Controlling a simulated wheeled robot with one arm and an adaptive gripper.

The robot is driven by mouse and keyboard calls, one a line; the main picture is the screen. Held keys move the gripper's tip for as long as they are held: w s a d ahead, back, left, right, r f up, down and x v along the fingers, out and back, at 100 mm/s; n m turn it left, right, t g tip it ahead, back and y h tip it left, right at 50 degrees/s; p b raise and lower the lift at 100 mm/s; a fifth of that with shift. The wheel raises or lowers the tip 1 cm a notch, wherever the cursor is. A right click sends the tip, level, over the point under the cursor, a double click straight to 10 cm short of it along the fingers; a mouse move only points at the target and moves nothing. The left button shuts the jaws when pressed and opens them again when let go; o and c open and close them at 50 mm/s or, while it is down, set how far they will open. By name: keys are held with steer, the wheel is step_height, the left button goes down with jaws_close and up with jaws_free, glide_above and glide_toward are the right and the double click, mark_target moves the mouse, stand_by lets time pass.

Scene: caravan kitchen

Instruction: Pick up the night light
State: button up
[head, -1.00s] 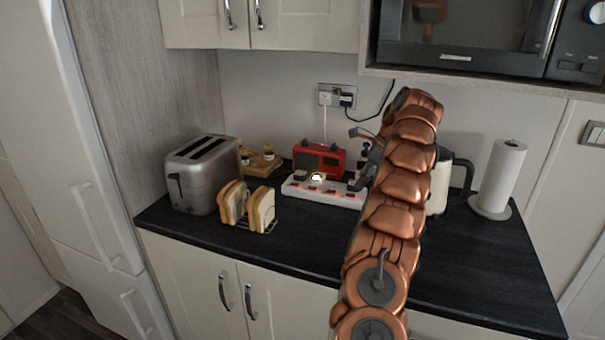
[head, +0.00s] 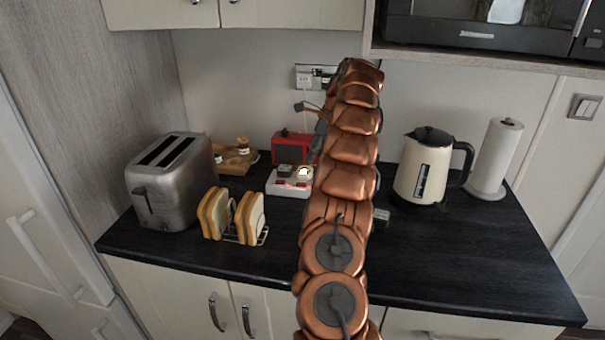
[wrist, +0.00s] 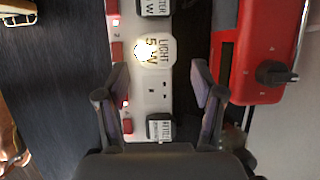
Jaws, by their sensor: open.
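The night light (wrist: 145,50) is a small glowing white plug marked "LIGHT 5W", seated in the white power strip (wrist: 152,92). It also shows in the head view (head: 304,172), just left of my arm. My gripper (wrist: 160,70) is open and empty over the strip, one finger to each side of it. The night light lies just beyond the fingertips in the wrist view, nearer the left finger. In the head view my arm hides the right part of the strip and most of the gripper.
A red radio (wrist: 262,50) stands close beside the right finger. Other plugs, one (wrist: 160,128) between the fingers, sit in the strip. A toaster (head: 172,185), toast rack (head: 240,222), kettle (head: 425,170) and paper roll (head: 495,155) stand on the dark counter (head: 450,260).

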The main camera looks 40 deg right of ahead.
mark_target(305, 170)
steer(key=shift+x, duration=0.9)
steer(key=shift+s+f, duration=0.1)
steer(key=shift+a+f+p, duration=0.25)
steer(key=shift+f+p, duration=0.25)
steer(key=shift+f, duration=0.35)
steer(key=shift+p+x, duration=0.45)
steer(key=shift+x, duration=1.2)
steer(key=c, duration=0.9)
steer(key=shift+r, duration=0.15)
